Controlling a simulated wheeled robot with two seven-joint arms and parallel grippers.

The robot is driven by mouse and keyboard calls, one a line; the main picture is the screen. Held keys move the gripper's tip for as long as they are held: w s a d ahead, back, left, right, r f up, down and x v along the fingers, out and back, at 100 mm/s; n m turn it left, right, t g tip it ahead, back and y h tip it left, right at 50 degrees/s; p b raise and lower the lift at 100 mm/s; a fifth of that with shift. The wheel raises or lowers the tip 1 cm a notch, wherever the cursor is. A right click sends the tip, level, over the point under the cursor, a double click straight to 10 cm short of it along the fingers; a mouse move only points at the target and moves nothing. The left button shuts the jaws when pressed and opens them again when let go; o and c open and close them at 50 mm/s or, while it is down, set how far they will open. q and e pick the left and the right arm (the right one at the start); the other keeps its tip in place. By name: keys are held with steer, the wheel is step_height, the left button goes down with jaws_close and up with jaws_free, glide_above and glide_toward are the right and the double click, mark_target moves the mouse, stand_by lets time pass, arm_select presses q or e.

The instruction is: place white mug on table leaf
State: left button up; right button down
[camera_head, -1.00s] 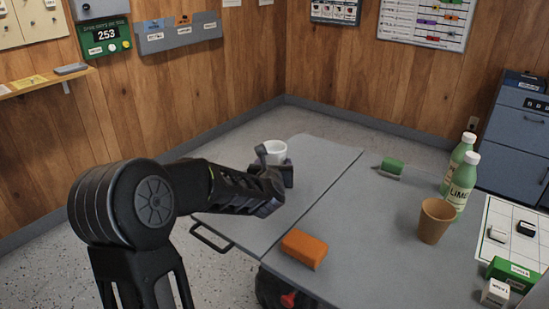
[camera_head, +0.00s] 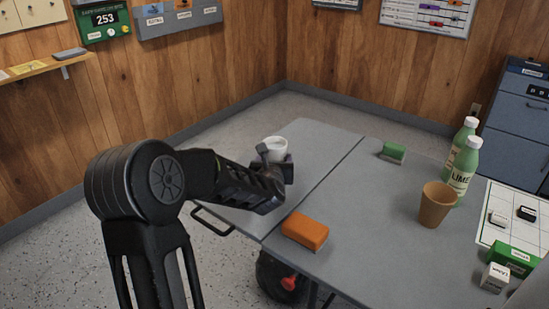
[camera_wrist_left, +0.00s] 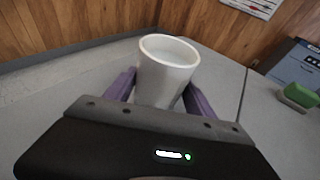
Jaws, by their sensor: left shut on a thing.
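The white mug (camera_head: 274,146) is upright between the fingers of my left gripper (camera_head: 275,158), over the table leaf (camera_head: 314,137). In the left wrist view the mug (camera_wrist_left: 166,68) stands between the two purple-grey fingers (camera_wrist_left: 158,90), which are shut on it. Its lower part is hidden by the gripper body. I cannot tell whether the mug's base touches the leaf. The leaf is the grey left section of the table, with a seam along its right side. My right gripper is not in view.
An orange block (camera_head: 305,231) lies near the seam. A green block (camera_head: 392,151), a brown cup (camera_head: 436,205) and green bottles (camera_head: 463,168) stand on the main table (camera_head: 370,210). The leaf around the mug is clear. A black handle (camera_head: 213,219) sticks out at the leaf's near edge.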

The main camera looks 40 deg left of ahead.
arm_select(q)
steer(key=shift+r, duration=0.1)
steer(key=o, duration=1.2)
steer(key=v, duration=1.2)
